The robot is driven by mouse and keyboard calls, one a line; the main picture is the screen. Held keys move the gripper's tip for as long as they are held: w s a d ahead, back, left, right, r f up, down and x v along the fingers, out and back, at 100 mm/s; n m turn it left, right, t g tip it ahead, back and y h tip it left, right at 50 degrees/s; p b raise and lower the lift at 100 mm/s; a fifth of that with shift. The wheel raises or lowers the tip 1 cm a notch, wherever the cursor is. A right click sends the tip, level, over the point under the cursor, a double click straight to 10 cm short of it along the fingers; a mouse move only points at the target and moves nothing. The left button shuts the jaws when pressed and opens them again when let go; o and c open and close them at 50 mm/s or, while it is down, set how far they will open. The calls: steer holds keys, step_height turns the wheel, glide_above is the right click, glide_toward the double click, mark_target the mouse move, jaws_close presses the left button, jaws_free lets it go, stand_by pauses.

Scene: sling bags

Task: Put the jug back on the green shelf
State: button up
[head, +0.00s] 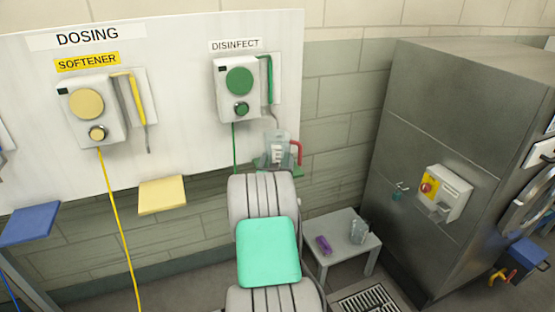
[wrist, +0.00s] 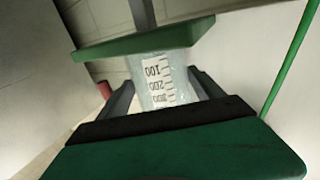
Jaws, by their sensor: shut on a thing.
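The jug (head: 273,150) is clear plastic with a scale and a red handle, upright at the green shelf (head: 294,171) in the head view. In the wrist view, the jug (wrist: 152,72) sits between the dark fingers of my gripper (wrist: 164,88), which is shut on it. The picture there is upside down, with the scale numbers inverted. The jug's base end meets the edge of the green shelf (wrist: 130,47); I cannot tell whether it rests on it or hovers just above.
The disinfect dispenser (head: 240,88) hangs above the green shelf, with a green hose (head: 270,80) beside it. A yellow shelf (head: 162,195) and a blue shelf (head: 30,224) are to the left. A small table (head: 335,262) holds another jug (head: 359,231) and a purple item (head: 323,245).

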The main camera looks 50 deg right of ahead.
steer(key=shift+f+b, duration=0.25)
steer(key=shift+b, duration=0.05)
steer(key=o, duration=1.7)
steer(key=shift+r, duration=0.1)
